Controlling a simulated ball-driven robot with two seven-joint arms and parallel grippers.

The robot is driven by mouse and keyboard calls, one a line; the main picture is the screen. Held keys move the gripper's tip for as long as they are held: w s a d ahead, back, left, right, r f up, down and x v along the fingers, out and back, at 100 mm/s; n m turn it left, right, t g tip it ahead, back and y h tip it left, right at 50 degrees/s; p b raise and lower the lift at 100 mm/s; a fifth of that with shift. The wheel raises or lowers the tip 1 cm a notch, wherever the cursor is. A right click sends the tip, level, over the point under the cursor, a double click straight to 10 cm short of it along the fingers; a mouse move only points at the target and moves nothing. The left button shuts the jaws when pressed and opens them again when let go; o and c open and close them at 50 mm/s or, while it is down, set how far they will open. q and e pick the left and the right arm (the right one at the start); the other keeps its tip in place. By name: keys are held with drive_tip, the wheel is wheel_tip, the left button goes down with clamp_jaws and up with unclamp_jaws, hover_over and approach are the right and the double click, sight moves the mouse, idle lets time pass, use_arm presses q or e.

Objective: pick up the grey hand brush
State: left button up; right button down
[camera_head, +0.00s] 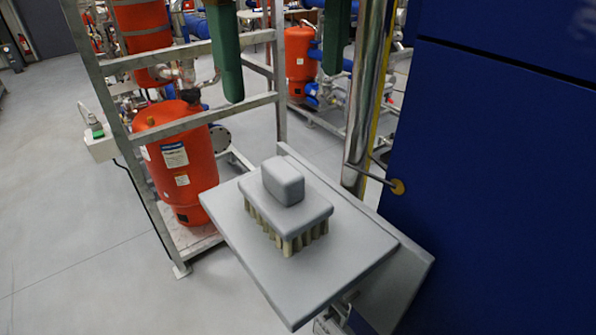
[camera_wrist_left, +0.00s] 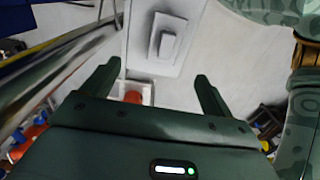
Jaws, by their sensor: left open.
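The grey hand brush (camera_head: 285,209) rests bristles down on a small grey shelf (camera_head: 340,268) in the head view. It has a flat grey body, a raised block grip on top and pale bristles underneath. My left gripper (camera_head: 283,82) shows as two green fingers at the top of the head view, open and empty, above the brush in the picture and apart from it. In the left wrist view, the brush (camera_wrist_left: 167,45) lies beyond the open fingertips of the gripper (camera_wrist_left: 158,72). My right gripper is not in view.
A blue cabinet (camera_head: 490,180) stands right of the shelf. A shiny vertical pipe (camera_head: 366,100) rises behind it. A metal frame (camera_head: 118,130) with a red tank (camera_head: 178,160) stands at the left. Open grey floor (camera_head: 70,240) lies at the lower left.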

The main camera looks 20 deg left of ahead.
sight(284, 167)
use_arm(q)
drive_tip(key=s+f, duration=0.1)
drive_tip(key=f, duration=0.1)
drive_tip(key=s+f+b, duration=0.1)
drive_tip(key=f, duration=0.2)
drive_tip(key=s+f, duration=0.1)
drive_tip(key=f, duration=0.1)
drive_tip(key=shift+s+f+b, duration=0.2)
drive_tip(key=shift+f+b, duration=0.1)
drive_tip(key=shift+w+a+f, duration=0.15)
drive_tip(key=shift+w+f, duration=0.95)
drive_tip(key=shift+f, duration=0.75)
wheel_tip(284, 167, down, 4)
drive_tip(key=shift+s+a+r, duration=0.15)
drive_tip(key=shift+r, duration=0.05)
drive_tip(key=shift+w+f, duration=0.25)
drive_tip(key=shift+f, duration=0.05)
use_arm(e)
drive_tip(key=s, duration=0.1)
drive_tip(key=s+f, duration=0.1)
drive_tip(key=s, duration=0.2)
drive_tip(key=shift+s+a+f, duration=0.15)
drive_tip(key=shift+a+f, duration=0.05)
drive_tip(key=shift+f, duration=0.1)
